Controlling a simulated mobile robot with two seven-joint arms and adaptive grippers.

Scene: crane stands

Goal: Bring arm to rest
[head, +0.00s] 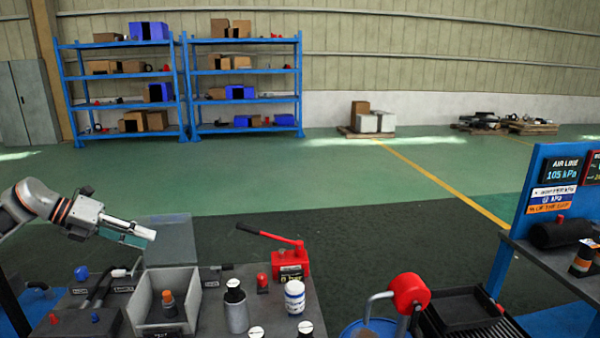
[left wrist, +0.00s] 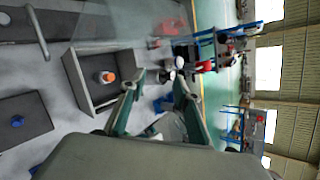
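My left arm comes in from the left in the head view. Its gripper (head: 145,233) is held above the workbench (head: 220,280), near its far left part, and points to the right. In the left wrist view the two fingers of the left gripper (left wrist: 164,78) stand apart with nothing between them. A grey bin (head: 143,297) on the bench holds an orange-capped bottle (head: 168,299). The bin also shows in the left wrist view (left wrist: 78,75), beside the fingers. My right gripper is in neither view.
A clear panel (head: 172,240) stands behind the bin. A red hand pump (head: 291,262), a white bottle (head: 294,297) and a grey cylinder (head: 237,315) stand to the right. A red-headed device (head: 410,291) is at the front. A blue station (head: 535,200) stands at right.

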